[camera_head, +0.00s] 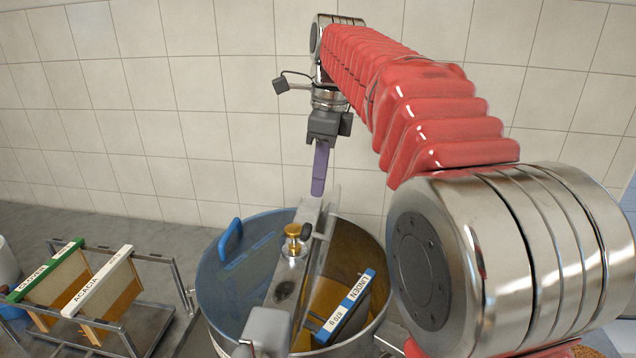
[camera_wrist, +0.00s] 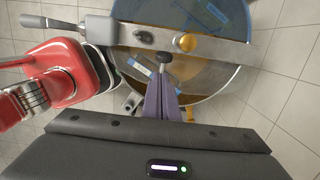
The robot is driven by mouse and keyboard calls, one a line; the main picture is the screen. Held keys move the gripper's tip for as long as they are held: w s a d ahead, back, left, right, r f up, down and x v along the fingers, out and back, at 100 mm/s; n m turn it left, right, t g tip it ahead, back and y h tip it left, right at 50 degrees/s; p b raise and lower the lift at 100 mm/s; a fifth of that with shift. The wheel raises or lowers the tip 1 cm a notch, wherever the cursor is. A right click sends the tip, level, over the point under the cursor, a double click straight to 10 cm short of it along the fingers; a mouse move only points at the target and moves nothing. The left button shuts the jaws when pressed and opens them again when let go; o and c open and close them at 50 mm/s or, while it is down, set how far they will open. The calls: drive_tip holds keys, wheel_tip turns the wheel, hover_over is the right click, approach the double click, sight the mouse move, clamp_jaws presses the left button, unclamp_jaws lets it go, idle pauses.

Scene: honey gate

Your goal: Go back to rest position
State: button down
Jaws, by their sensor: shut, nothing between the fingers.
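My gripper (camera_head: 320,170) is shut and empty, with purple fingers pointing down. In the head view it hangs above the back rim of the round metal drum (camera_head: 212,290), against the tiled wall. A frame with a blue bar labelled "LINDEN" (camera_head: 352,300) stands tilted inside the drum. My arm reaches from the right over the drum.
A metal rack (camera_head: 130,338) at left holds a green-topped frame (camera_head: 45,270) and a white-topped frame labelled "ACACIA" (camera_head: 97,283). The drum's crossbar carries a brass knob (camera_head: 293,231), also seen in the wrist view (camera_wrist: 186,42). A blue handle (camera_head: 230,238) sits on the drum's left rim.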

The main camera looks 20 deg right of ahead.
drive_tip(key=s+a+f+n+t, duration=0.2)
drive_tip(key=s+f+n, duration=0.6)
drive_tip(key=s+n, duration=0.3)
drive_tip(key=s+a+f+n+t+h, duration=0.1)
drive_tip(key=s+a+f+n+t, duration=0.1)
drive_tip(key=s+f+n, duration=0.5)
drive_tip(key=shift+s+a+f+n+t, duration=0.25)
drive_tip(key=shift+s+f+n+t, duration=0.2)
drive_tip(key=shift+s+n, duration=2.05)
drive_tip(key=shift+w+n, duration=0.3)
